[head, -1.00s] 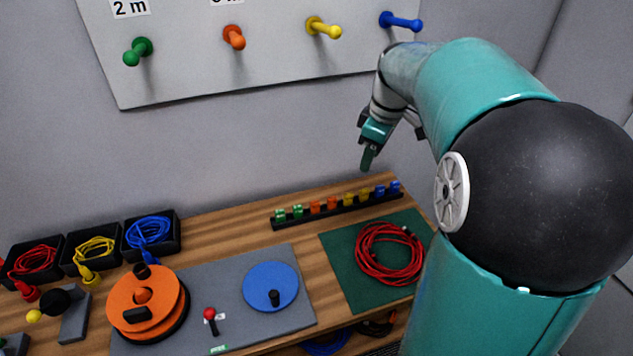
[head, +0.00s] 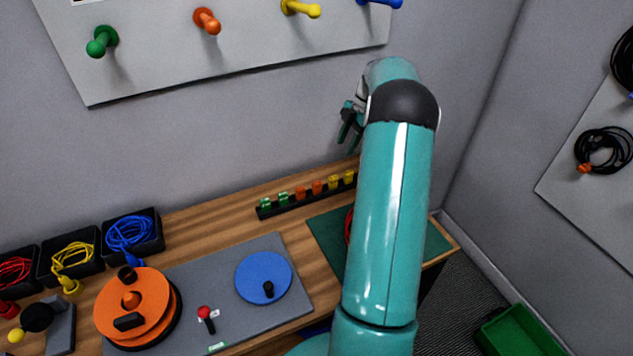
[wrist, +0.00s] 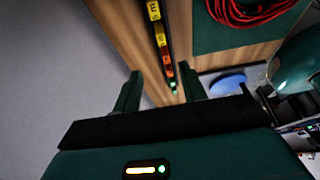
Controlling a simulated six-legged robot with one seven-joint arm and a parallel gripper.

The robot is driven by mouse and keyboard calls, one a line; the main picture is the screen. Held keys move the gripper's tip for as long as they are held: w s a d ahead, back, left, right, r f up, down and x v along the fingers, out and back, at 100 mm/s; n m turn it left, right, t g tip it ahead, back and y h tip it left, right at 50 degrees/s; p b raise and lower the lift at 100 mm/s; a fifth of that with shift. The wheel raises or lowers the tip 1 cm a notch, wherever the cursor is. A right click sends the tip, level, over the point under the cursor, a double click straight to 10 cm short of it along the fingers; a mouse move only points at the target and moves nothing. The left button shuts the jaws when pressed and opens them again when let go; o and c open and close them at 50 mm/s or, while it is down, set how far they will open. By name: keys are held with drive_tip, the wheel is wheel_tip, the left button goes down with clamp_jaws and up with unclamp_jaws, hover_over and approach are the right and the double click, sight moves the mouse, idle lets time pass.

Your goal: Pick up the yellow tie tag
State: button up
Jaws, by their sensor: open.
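Two yellow tie tags stand side by side toward the right part of the black tag rack (head: 310,201): one yellow tag (head: 334,181) and another yellow tag (head: 349,177). In the wrist view, yellow tags (wrist: 160,38) show near the top of the rack, one with dark lettering. My gripper (head: 349,125) is open and empty, in the air above and behind the rack's right end. Its two fingers (wrist: 160,76) show apart in the wrist view, with the rack below and beyond them. The rack's right end is hidden behind my arm in the head view.
Green and orange tags (head: 300,191) share the rack. A green mat (head: 325,232) with a red cable coil (wrist: 255,8) lies in front, partly behind my arm. A grey mat holds an orange reel (head: 130,297) and a blue disc (head: 263,275). Pegs (head: 300,8) jut from the wall board above.

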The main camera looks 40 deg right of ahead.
sight(334, 177)
drive_tip(key=x, duration=0.8)
drive_tip(key=shift+s+d+f, duration=0.3)
drive_tip(key=shift+d+f, duration=0.05)
drive_tip(key=shift+f, duration=0.1)
drive_tip(key=x, duration=0.5)
drive_tip(key=shift+a+f, duration=0.1)
drive_tip(key=shift+a, duration=0.05)
clamp_jaws()
